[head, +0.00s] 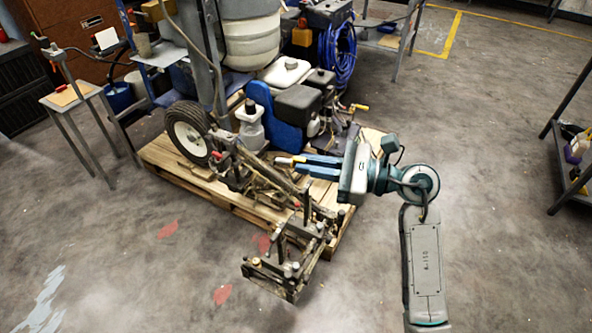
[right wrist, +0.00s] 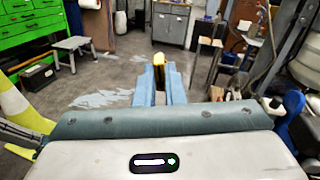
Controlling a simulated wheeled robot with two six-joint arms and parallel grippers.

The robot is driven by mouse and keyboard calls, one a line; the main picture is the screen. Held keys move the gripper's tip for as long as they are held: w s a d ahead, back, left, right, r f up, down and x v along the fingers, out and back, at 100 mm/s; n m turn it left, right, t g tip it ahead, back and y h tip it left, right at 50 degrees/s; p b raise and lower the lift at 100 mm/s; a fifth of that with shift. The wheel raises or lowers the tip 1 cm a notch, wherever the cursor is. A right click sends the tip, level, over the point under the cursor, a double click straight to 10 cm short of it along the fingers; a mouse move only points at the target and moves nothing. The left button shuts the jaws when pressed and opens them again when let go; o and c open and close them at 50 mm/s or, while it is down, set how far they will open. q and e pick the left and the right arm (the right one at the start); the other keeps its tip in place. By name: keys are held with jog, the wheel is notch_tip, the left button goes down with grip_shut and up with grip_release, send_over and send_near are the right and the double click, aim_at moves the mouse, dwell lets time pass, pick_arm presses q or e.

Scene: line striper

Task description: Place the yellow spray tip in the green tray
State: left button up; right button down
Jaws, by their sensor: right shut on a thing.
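My right gripper (head: 306,164) reaches in from the right in the head view, with its blue fingers pointing left above the striper's frame. It is shut on the small yellow spray tip (head: 284,160), which sticks out past the fingertips. In the right wrist view the yellow tip (right wrist: 158,59) shows between the ends of the blue fingers (right wrist: 158,75), held clear of any surface. I cannot make out a green tray in either view. My left gripper is not in view.
The line striper with its wheel (head: 188,132) stands on a wooden pallet (head: 165,155) under the gripper. A small table (head: 75,95) with an orange-brown board is at the left. A shelf (head: 570,150) stands at the right edge.

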jog(key=s+d+r+m+t+h, duration=0.2)
jog(key=s+d+r+m+t, duration=0.1)
jog(key=d+r+t, duration=0.15)
jog(key=w+a+f+n+g, duration=0.3)
jog(key=f+n+g, duration=0.2)
jog(key=g, duration=0.4)
jog(key=w+a+f+n+g+y, duration=0.1)
jog(key=w+a+f+n+g, duration=0.2)
jog(key=f+n+g, duration=0.3)
jog(key=shift+a+f+n+g, duration=0.2)
jog(key=shift+n+g, duration=0.5)
jog(key=shift+g, duration=0.95)
jog(key=shift+d+f, duration=0.1)
jog(key=shift+d, duration=0.05)
